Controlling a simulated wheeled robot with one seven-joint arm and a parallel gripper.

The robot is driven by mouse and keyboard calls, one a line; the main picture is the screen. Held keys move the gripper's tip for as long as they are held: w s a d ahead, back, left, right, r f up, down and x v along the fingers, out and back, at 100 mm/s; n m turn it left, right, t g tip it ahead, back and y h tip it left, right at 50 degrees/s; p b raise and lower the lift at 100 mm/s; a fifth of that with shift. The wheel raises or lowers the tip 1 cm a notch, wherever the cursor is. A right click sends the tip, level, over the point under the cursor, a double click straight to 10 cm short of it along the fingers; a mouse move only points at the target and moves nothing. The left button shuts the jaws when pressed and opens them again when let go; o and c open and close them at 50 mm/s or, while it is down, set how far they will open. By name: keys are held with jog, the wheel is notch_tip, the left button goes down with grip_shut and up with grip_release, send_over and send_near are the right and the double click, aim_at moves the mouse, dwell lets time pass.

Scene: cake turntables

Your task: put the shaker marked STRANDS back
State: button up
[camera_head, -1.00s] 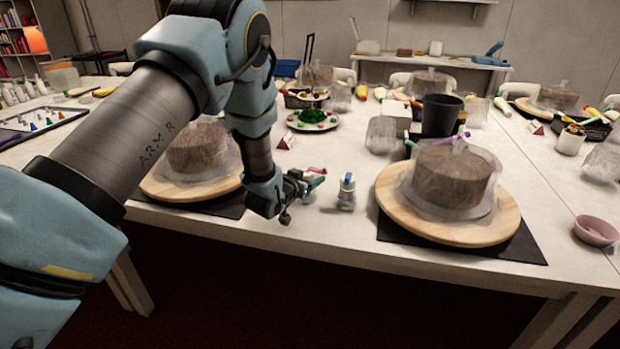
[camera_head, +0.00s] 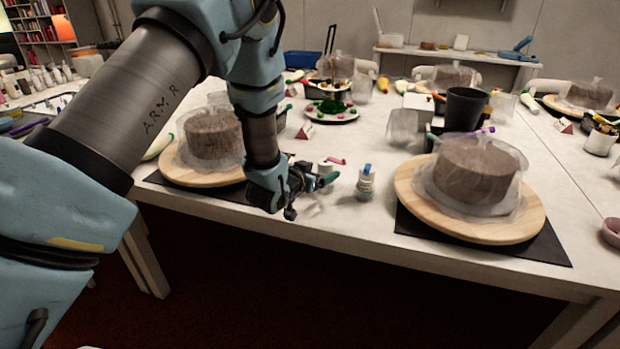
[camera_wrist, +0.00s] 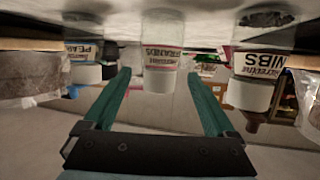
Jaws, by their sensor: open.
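A clear shaker (camera_wrist: 162,55) with a white label reading STRANDS shows in the wrist view, centred ahead between my green fingers. My gripper (camera_wrist: 157,80) is open, and nothing is clearly held between its fingers. A shaker marked NIBS (camera_wrist: 258,68) is to the right, and one whose label begins PEA (camera_wrist: 84,58) is to the left. In the head view my gripper (camera_head: 328,178) is low over the near table edge. A small blue-topped shaker (camera_head: 366,184) stands just right of it. Its label is too small to read there.
A cake on a wooden turntable (camera_head: 420,205) stands to the right on a dark mat. Another turntable (camera_head: 190,178) is behind and left of my arm. A black cup (camera_head: 465,108) stands farther back.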

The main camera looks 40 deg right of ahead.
jog(key=b+v, duration=0.1)
jog(key=v, duration=0.5)
jog(key=shift+s+a+r, duration=0.1)
jog(key=shift+a+r, duration=0.1)
jog(key=shift+a, duration=0.1)
jog(key=w+a+r+n+t+y, duration=0.1)
jog(key=w+a+n+y, duration=0.15)
jog(key=w+a, duration=0.4)
jog(key=w+a+r+n+y, duration=0.1)
jog(key=w+a+n+y, duration=0.15)
jog(key=a, duration=0.65)
jog(key=w+a+r+n+t+y, duration=0.1)
jog(key=w+a+y, duration=0.2)
jog(key=w+a, duration=0.35)
jog(key=s+a+r+n+g+y, duration=0.1)
jog(key=s+a, duration=0.3)
jog(key=a, duration=0.5)
jog(key=s+a+r+n+g+y, duration=0.1)
jog(key=s+a+n+g+y, duration=0.1)
jog(key=s+a, duration=0.3)
jog(key=s+a+r+n+g+y, duration=0.1)
jog(key=s+a+n, duration=0.3)
jog(key=a, duration=0.8)
jog(key=shift+s+a+r+g+y, duration=0.25)
jog(key=shift+s+a+g+y, duration=0.15)
jog(key=shift+g+y, duration=0.35)
notch_tip(320, 180, up, 2)
jog(key=shift+r+p, duration=0.1)
jog(key=shift+p, duration=1)
